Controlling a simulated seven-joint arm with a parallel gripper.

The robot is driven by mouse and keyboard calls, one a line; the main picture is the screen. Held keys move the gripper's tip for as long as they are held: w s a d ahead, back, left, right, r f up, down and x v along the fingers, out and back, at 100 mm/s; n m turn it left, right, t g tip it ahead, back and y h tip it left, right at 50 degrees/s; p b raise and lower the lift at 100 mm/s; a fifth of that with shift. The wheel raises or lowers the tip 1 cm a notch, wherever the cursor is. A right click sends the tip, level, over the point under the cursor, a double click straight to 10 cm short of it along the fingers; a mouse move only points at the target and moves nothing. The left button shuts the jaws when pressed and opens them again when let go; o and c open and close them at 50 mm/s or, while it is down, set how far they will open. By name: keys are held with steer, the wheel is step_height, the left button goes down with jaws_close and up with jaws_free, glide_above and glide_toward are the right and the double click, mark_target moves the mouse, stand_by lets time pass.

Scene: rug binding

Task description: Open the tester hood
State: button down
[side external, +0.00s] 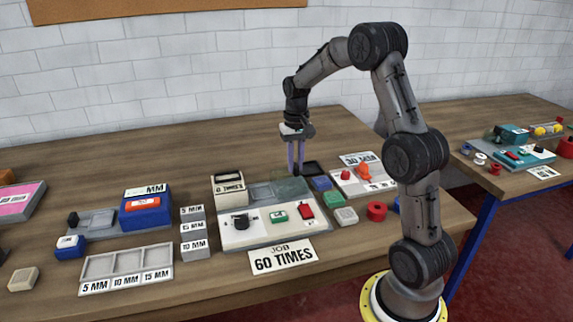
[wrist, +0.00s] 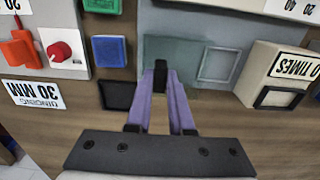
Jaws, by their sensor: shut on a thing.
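The tester (side external: 255,236) is a pale panel on a grey base on the wooden table. Its hood (side external: 291,186) is a see-through grey-green cover at the panel's back right; it also shows in the wrist view (wrist: 180,48), lying low over the base. My gripper (side external: 296,172) points down at the hood's back edge. In the wrist view its purple fingers (wrist: 160,85) are shut on a small black handle (wrist: 160,70) at the hood's edge. The fingers hide part of the handle.
A counter box (side external: 228,188) marked with TIMES stands left of the hood. Blue (side external: 321,183), green (side external: 332,198) and white (side external: 346,216) blocks sit at the right. A black tray (wrist: 117,95) lies close beside my fingers. A unit with a red knob (wrist: 60,51) stands beyond the blocks.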

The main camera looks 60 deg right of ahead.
steer(key=shift+r, duration=0.1)
steer(key=c, duration=0.8)
jaws_free()
step_height(320, 180, up, 14)
